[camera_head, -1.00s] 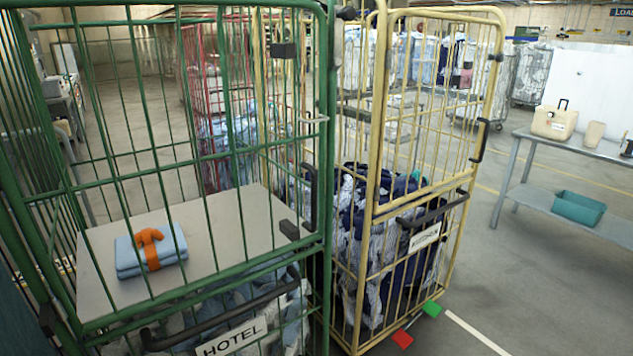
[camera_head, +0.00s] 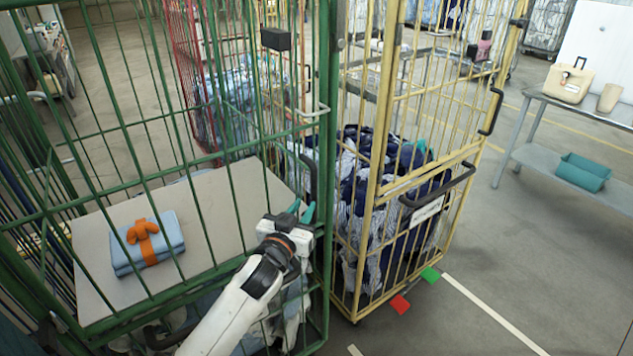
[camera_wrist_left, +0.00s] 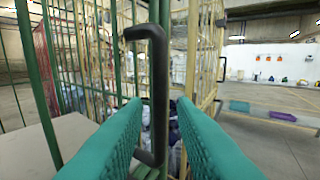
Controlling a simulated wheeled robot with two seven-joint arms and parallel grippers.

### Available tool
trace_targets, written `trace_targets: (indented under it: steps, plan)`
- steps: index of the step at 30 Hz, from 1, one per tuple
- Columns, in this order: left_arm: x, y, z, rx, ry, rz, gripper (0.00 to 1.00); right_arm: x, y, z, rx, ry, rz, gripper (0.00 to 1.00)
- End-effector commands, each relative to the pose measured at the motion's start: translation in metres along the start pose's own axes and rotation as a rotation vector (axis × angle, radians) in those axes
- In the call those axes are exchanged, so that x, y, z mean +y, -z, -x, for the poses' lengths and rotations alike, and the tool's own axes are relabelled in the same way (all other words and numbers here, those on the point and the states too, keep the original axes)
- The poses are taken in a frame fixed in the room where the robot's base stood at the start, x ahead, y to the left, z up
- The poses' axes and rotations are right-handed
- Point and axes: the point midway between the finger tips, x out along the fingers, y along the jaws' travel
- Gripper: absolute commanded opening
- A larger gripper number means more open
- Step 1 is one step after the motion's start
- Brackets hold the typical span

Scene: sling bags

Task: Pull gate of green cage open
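The green cage (camera_head: 329,120) stands at the left, its front gate of green bars (camera_head: 150,180) facing me and looking closed. A black handle (camera_wrist_left: 158,90) on the gate is upright in the left wrist view. It also shows near the right post in the head view (camera_head: 309,168). My left gripper (camera_head: 301,211) is in front of the gate's right side. Its two teal fingers are apart, with the handle showing between them in the left wrist view (camera_wrist_left: 160,125). I cannot tell whether they touch it. My right gripper is not in view.
A blue folded bundle with an orange strap (camera_head: 148,243) lies on the cage's grey shelf (camera_head: 215,215). A yellow cage (camera_head: 372,200) full of bags stands close on the right. A grey table (camera_head: 560,110) is farther right. Open floor lies at the front right.

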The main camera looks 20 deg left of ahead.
Motion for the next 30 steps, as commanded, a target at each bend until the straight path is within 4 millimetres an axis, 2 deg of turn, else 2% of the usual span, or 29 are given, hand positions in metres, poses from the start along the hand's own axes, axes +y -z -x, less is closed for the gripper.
trace_targets:
  steps: [6,15,21,28,29,30]
  plan:
    - [0.000,-0.002,-0.044,0.001,-0.001,0.000,0.25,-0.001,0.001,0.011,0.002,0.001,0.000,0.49]
    - [0.000,-0.001,-0.084,0.001,-0.001,0.001,0.25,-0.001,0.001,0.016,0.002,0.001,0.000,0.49]
    - [0.000,0.000,-0.093,0.001,0.000,-0.001,0.25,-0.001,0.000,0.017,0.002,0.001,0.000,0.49]
    - [0.000,0.001,-0.093,0.001,0.000,-0.001,0.25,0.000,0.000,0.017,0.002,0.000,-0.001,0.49]
    - [0.000,0.001,-0.093,0.001,0.000,-0.001,0.23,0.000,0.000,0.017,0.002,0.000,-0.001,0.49]
    - [0.000,0.001,-0.093,0.001,0.000,-0.001,0.16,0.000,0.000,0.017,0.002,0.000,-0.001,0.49]
